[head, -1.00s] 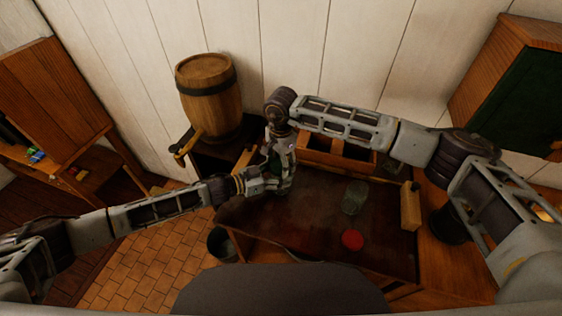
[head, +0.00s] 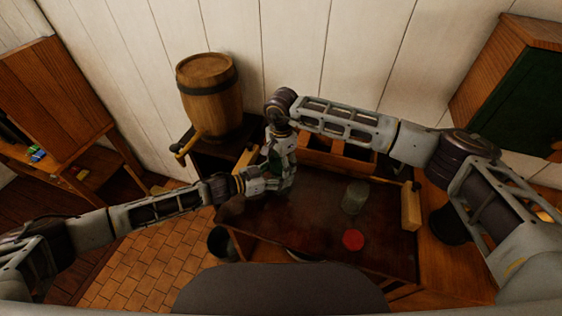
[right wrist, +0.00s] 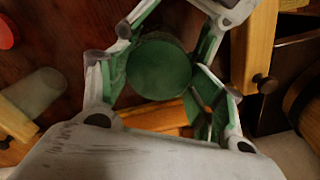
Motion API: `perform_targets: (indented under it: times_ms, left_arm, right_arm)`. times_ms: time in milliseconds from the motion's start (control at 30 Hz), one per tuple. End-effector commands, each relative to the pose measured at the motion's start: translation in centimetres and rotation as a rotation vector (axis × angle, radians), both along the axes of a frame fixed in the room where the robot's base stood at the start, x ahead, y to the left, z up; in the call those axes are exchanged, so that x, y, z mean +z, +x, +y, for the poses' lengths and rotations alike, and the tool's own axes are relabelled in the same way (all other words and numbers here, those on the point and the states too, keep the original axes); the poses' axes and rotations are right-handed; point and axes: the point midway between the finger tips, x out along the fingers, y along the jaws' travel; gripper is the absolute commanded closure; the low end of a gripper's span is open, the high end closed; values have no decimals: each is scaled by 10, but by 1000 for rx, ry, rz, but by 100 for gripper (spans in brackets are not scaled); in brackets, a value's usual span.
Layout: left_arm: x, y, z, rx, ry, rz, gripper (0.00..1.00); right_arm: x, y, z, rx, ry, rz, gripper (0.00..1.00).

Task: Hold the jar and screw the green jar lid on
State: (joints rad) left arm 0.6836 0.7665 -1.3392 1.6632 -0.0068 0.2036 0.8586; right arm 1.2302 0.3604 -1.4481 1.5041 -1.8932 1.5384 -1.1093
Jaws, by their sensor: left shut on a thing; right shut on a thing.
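The green jar lid (right wrist: 158,68) is a flat round disc between the fingers of my right gripper (right wrist: 163,80) in the right wrist view. My right gripper (head: 280,158) points down at the table's back left in the head view and is shut on the lid. My left gripper (head: 268,184) reaches in from the left just below it and is shut. The jar it holds is hidden behind the grippers and under the lid. How far the lid is seated on the jar cannot be seen.
A clear glass jar (head: 355,198) and a red lid (head: 353,239) stand on the right part of the dark table (head: 310,225). A wooden compartment box (head: 325,160) lies along the back. A barrel (head: 207,95) stands behind at left. The table's front middle is clear.

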Motion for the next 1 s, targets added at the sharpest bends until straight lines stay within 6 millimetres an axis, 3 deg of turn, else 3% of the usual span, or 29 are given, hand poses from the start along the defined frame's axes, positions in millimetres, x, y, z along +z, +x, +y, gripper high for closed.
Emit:
perform_targets:
  times_ms: [33, 100, 1000]
  left_arm:
    - [3, -1, -3, -7, -5, -6, 82]
    - [3, -1, -3, -7, -5, -6, 82]
    - [4, 1, -2, -4, -6, -7, 82]
  right_arm:
    - [-10, -3, -5, -4, -16, 12, 59]
    - [-10, -3, -6, -4, -16, 12, 59]
    - [0, -4, -3, 2, -52, 55, 64]
